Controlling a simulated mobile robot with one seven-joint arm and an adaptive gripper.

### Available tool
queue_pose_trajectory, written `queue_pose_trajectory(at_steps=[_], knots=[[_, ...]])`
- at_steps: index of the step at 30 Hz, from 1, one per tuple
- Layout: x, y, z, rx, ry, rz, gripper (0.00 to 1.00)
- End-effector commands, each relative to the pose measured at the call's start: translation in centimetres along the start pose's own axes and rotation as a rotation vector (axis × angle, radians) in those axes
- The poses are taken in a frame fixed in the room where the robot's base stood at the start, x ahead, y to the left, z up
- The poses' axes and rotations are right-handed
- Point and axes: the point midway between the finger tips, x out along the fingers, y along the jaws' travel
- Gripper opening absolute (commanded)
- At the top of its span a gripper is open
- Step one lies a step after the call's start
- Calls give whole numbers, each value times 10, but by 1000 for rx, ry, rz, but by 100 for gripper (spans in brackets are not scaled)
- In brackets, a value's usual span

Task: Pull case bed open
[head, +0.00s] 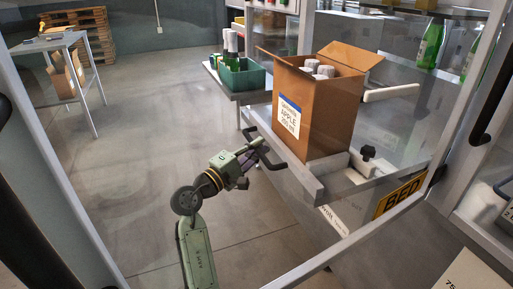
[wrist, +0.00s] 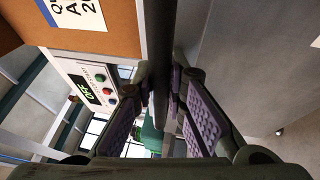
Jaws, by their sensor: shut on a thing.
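The case bed (head: 318,185) is a grey tray on a machine, with a dark handle (head: 268,158) at its left end. A yellow BED sign (head: 400,196) is on the frame to its right. An open cardboard box (head: 322,112) stands upright on the bed, with white-topped items inside. My gripper (head: 250,160) is at the handle, left of the box. In the wrist view the purple-padded fingers (wrist: 161,88) are closed on either side of the dark handle bar (wrist: 159,35). The far ends of the bar are partly hidden.
A green crate of bottles (head: 243,76) stands on a shelf behind the box. A black knob (head: 368,152) and white guide arm (head: 390,92) are right of the box. A workbench (head: 50,45) stands far left. The floor (head: 150,130) left of the bed is clear.

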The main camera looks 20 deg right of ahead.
Motion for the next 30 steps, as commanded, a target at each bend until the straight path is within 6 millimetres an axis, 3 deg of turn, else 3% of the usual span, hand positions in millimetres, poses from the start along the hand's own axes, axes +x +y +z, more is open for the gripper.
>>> queue_pose_trajectory(at_steps=[20,30], knots=[[-1,0,-1,1,1,0,0],[-34,7,-16,1,4,0,0]])
